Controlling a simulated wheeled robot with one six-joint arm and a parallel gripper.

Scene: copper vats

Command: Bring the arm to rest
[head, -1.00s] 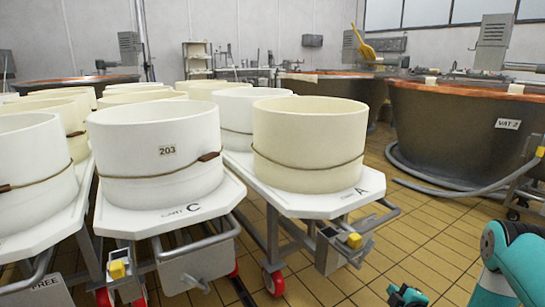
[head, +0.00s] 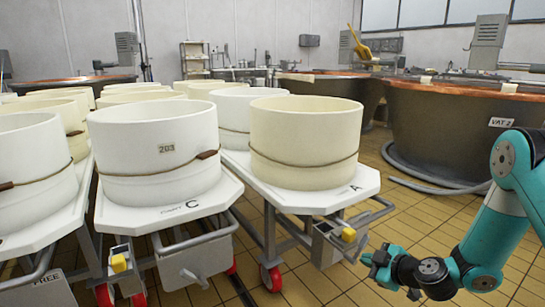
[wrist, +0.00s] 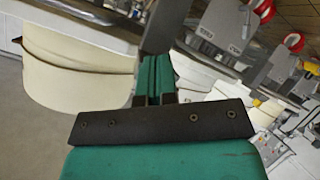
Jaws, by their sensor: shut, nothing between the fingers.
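My arm (head: 500,225) is teal and black and reaches in from the right edge of the head view, bent at the elbow. Its forearm lies low over the tiled floor. My gripper (head: 372,262) points left, just right of the front of cart A (head: 318,203). In the wrist view my gripper's fingers (wrist: 155,78) are together with nothing between them. I cannot tell whether the gripper touches the cart.
Cart A bears a cream mould (head: 305,145). Cart C (head: 165,211) with white mould 203 (head: 155,165) stands left of it. Copper-rimmed vat 2 (head: 450,130) stands at the right, with a grey hose (head: 420,184) on the floor. Yellow tiled floor (head: 340,285) shows clear in front.

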